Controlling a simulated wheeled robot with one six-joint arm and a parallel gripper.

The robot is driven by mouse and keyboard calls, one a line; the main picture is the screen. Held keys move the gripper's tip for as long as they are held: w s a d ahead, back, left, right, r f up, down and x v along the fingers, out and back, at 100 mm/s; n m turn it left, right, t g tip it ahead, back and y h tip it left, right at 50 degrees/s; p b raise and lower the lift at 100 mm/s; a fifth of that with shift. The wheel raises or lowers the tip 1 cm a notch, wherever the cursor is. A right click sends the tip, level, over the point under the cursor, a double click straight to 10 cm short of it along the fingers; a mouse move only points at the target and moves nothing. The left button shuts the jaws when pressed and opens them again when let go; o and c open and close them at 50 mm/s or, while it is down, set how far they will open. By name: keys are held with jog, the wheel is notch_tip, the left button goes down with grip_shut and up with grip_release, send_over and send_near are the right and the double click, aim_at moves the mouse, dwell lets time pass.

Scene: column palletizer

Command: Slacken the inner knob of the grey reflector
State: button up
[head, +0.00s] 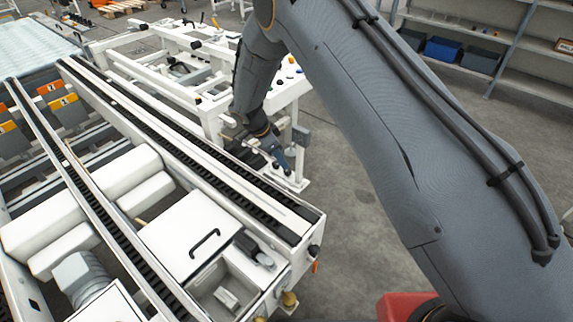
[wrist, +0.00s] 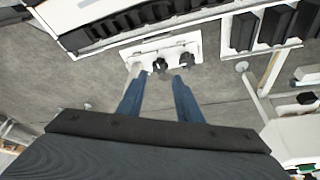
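My gripper (wrist: 160,78) points its two blue fingers at a pale bracket plate (wrist: 136,53) in the wrist view. The fingers are apart and nothing shows between them. A black knob (wrist: 160,65) on the plate is just beyond the gap between the fingertips, with no clear contact visible. A second black knob (wrist: 187,60) is to the right of the right fingertip. In the head view my gripper (head: 282,163) is beside the conveyor end, near a small grey block (head: 301,135). I cannot tell whether this block is the reflector. The knobs cannot be made out there.
A conveyor rail with a dark chain (head: 215,160) runs close to the left of my gripper. A white frame (head: 205,92) stands behind it. Bare floor (head: 345,180) lies to the right. A white post (wrist: 268,75) stands at the right in the wrist view.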

aim_at(287, 170)
jog(key=shift+p+x, duration=0.45)
jog(key=shift+x, duration=2.5)
jog(key=shift+s, duration=0.1)
jog(key=c, duration=0.8)
jog(key=shift+o, duration=0.2)
jog(key=shift+n, duration=0.3)
jog(key=shift+s+n+t+y, duration=0.1)
jog(key=shift+n+t+y, duration=0.3)
jog(key=shift+n, duration=0.8)
jog(key=shift+s+d+n+t+y+b, duration=0.1)
jog(key=shift+n+t+y+b, duration=0.45)
jog(key=shift+n, duration=1.05)
